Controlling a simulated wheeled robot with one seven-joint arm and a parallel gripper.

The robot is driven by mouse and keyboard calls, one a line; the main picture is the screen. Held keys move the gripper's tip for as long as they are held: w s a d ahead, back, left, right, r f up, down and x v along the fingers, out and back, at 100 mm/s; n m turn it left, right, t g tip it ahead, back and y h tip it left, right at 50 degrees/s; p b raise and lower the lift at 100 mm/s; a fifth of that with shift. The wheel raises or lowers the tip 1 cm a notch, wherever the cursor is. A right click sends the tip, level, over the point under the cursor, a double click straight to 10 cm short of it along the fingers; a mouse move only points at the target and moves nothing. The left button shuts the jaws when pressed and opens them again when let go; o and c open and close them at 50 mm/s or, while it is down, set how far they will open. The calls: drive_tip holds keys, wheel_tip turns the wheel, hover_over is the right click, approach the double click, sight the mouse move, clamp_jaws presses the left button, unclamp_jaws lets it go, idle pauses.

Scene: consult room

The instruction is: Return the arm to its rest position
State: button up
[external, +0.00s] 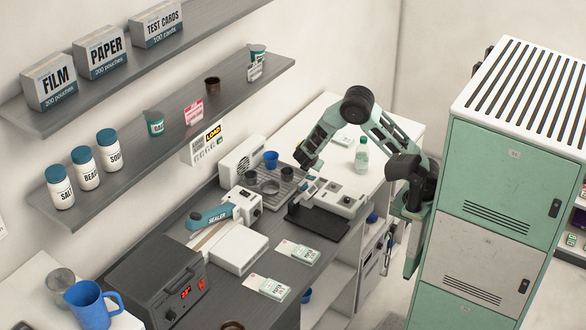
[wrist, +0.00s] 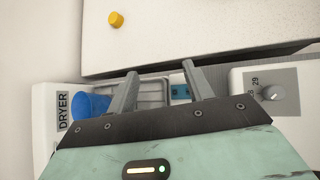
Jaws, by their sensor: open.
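My arm reaches up from my body at the right of the external view, bends at a high elbow and comes down to the left over the grey counter (external: 165,240). My gripper (external: 303,166) is above the back of the counter, near the drying tray. In the wrist view my gripper (wrist: 160,78) shows two fingers spread apart with nothing held between them. Beyond them lie part of the grey tray (wrist: 153,90) and a blue cup (wrist: 90,104), left of the fingers.
The dryer (external: 240,160), a blue cup (external: 271,158) and dark cups stand beside my gripper. A white device with a knob (wrist: 272,92) is to its right. A green-capped bottle (external: 361,155) stands nearby. Shelves line the left wall; a tall green locker (external: 510,180) stands right.

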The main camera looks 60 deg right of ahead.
drive_tip(key=s+a+r+m+g+y+p, duration=0.1)
drive_tip(key=s+a+r+m+y+p, duration=0.2)
drive_tip(key=s+a+r, duration=0.6)
drive_tip(key=s+a+r+m+g+y+p, duration=0.1)
drive_tip(key=s+a+r+m+y+p, duration=0.25)
drive_tip(key=s, duration=0.85)
drive_tip(key=s+a+r+m+g+y+p, duration=0.1)
drive_tip(key=s+a+r+m+g+y, duration=0.25)
drive_tip(key=s+a, duration=0.6)
drive_tip(key=d+f+t+b, duration=0.1)
drive_tip(key=s+f+t+h+b, duration=0.1)
drive_tip(key=b, duration=0.1)
drive_tip(key=shift+s+d+f+b, duration=0.1)
drive_tip(key=shift+s+d+b, duration=0.2)
drive_tip(key=shift+d, duration=0.05)
